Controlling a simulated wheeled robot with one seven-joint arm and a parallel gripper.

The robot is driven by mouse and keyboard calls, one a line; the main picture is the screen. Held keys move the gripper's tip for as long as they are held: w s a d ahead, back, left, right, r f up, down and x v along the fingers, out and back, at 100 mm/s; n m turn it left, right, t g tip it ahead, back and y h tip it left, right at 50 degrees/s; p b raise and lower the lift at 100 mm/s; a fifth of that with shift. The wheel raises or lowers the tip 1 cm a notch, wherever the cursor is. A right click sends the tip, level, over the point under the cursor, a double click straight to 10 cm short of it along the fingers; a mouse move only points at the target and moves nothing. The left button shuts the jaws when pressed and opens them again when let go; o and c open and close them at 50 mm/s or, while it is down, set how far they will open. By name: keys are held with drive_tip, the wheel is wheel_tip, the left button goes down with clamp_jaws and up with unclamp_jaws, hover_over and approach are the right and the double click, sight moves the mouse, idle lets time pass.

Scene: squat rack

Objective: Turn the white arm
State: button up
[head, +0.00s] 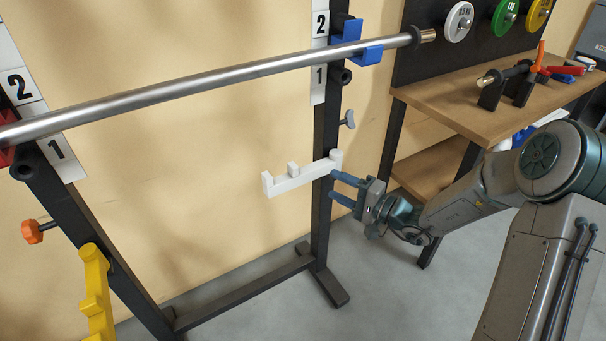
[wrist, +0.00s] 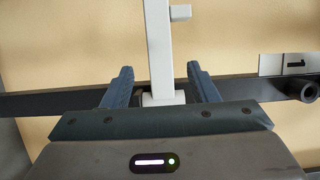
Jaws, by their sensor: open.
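The white arm (head: 300,176) is attached to the right post of the rack and reaches out to the left in the head view, with short upright pegs along it. In the wrist view the white arm (wrist: 160,50) stands up the middle of the picture. My gripper (head: 339,187) is at the right post by the arm's mounted end. It is open, and its two blue fingers (wrist: 162,83) lie on either side of the arm's base in the wrist view, with gaps showing on both sides. The lower part of the arm's base is hidden behind my gripper body.
A steel bar (head: 220,83) lies across the rack above, on a blue holder (head: 357,52) at the right. A yellow arm (head: 96,295) is on the left post. A wooden bench (head: 480,100) with weight plates behind stands at the right.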

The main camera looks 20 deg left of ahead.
sight(303, 170)
drive_tip(key=b+x, duration=0.2)
drive_tip(key=x, duration=0.9)
drive_tip(key=shift+a+f, duration=0.1)
drive_tip(key=shift+a, duration=0.05)
clamp_jaws()
